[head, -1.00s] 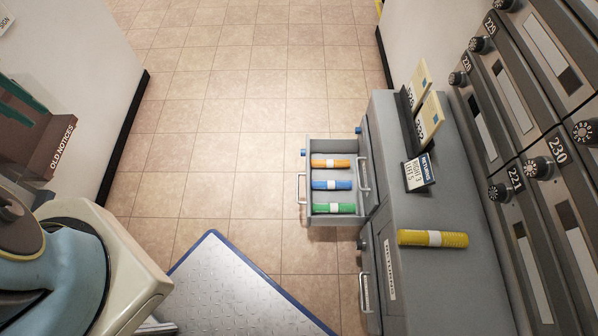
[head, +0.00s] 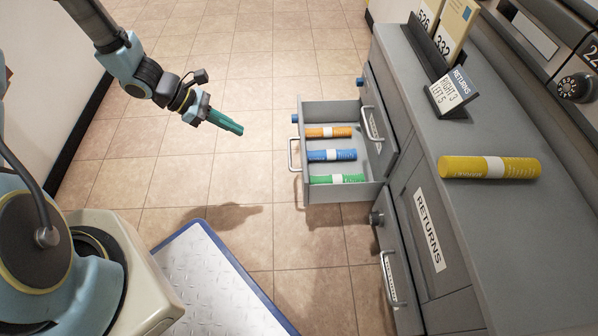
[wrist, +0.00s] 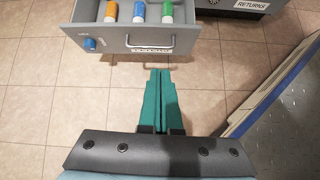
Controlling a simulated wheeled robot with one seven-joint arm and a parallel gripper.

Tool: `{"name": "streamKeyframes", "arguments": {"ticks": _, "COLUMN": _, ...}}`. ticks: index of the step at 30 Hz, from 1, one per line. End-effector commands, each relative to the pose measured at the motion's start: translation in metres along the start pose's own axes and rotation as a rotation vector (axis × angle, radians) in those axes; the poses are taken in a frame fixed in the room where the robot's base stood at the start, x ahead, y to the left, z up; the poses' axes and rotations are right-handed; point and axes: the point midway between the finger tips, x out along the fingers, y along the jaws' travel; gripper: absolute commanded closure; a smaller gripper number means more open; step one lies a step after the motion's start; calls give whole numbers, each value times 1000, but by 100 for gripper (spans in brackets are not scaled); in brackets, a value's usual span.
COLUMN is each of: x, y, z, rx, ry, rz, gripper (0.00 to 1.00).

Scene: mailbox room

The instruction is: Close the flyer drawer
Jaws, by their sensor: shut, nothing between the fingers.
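The flyer drawer (head: 352,190) stands pulled out from the grey cabinet, with orange (head: 328,132), blue (head: 331,155) and green (head: 337,179) rolls inside. Its front carries a metal handle (head: 293,155) and a blue knob. In the wrist view the drawer front (wrist: 120,40) is at the top, with its handle (wrist: 150,43) facing me. My gripper (head: 236,128) has teal fingers, is shut and empty, and is to the left of the drawer front, apart from it. The fingers (wrist: 158,75) point toward the handle in the wrist view.
A yellow roll (head: 489,168) and a returns sign (head: 452,93) sit on the cabinet top (head: 440,130). A blue-edged metal plate (head: 215,275) is in front. Tiled floor (head: 240,60) beyond is clear.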

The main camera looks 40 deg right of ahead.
Motion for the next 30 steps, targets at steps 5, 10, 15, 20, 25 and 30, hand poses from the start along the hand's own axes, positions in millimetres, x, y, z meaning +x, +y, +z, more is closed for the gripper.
{"name": "streamKeyframes", "arguments": {"ticks": 5, "x": 41, "y": 4, "z": -15, "rx": -68, "ry": -39, "rz": 12, "gripper": 100}}
{"name": "streamKeyframes", "arguments": {"ticks": 10, "x": 54, "y": 5, "z": -14, "rx": -76, "ry": -44, "rz": 14, "gripper": 100}}
{"name": "streamKeyframes", "arguments": {"ticks": 15, "x": 84, "y": 4, "z": -15, "rx": -75, "ry": -44, "rz": 12, "gripper": 100}}
{"name": "streamKeyframes", "arguments": {"ticks": 20, "x": 118, "y": 4, "z": -13, "rx": -75, "ry": -44, "rz": 11, "gripper": 100}}
{"name": "streamKeyframes", "arguments": {"ticks": 25, "x": 149, "y": 6, "z": -11, "rx": -74, "ry": -43, "rz": 12, "gripper": 100}}
{"name": "streamKeyframes", "arguments": {"ticks": 30, "x": 163, "y": 7, "z": 8, "rx": -73, "ry": -42, "rz": 13, "gripper": 100}}
